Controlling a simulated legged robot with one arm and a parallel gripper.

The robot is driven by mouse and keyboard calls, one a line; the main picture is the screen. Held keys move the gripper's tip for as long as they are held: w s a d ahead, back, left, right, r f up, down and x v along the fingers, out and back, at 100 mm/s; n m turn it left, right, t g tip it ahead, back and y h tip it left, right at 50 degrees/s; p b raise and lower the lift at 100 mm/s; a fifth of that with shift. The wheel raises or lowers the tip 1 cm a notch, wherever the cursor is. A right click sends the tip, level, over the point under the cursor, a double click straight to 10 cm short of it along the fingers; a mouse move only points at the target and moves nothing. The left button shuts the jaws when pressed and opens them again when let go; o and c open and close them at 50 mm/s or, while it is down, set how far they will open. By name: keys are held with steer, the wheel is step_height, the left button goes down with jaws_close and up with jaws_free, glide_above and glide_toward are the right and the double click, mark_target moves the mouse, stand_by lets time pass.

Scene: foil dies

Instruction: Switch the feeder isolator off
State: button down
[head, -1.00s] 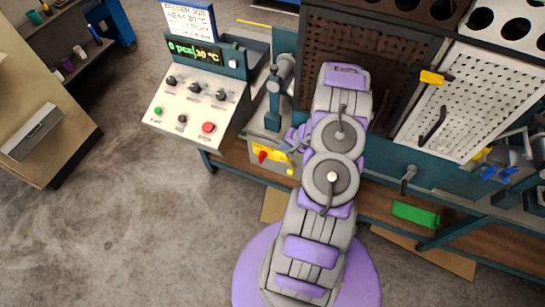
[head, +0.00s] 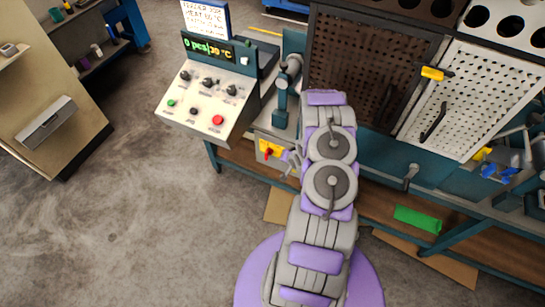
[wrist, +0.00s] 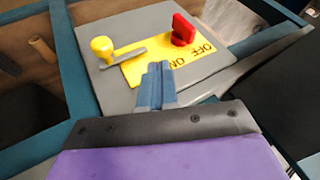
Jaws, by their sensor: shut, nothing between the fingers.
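The feeder isolator is a grey box with a yellow plate (wrist: 140,72) on the bench front. In the wrist view its red handle (wrist: 183,30) stands up from the plate's far right end, close to the OFF lettering; ON is nearer my fingers. I cannot tell which position the handle is set to. A yellow knob (wrist: 103,48) with a grey bar is at the plate's left end. The red handle also shows in the head view (head: 268,154). My gripper (wrist: 156,85) is shut and empty, its blue fingertips over the plate's near edge, left of the red handle; contact is unclear.
The control panel (head: 205,95) with knobs and a red button stands above left of the isolator. Its display (head: 208,47) reads 0 pcs and 30 °C. A perforated dark door (head: 365,65) and white pegboard (head: 465,100) are to the right. Open floor lies left.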

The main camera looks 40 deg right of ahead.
steer(key=b, duration=0.3)
glide_toward(269, 155)
steer(key=x, duration=0.5)
steer(key=shift+d, duration=0.15)
steer(key=shift+w+r+g+h+p, duration=0.25)
steer(key=shift+g+p, duration=0.2)
steer(key=shift+g, duration=0.35)
stand_by(1.1)
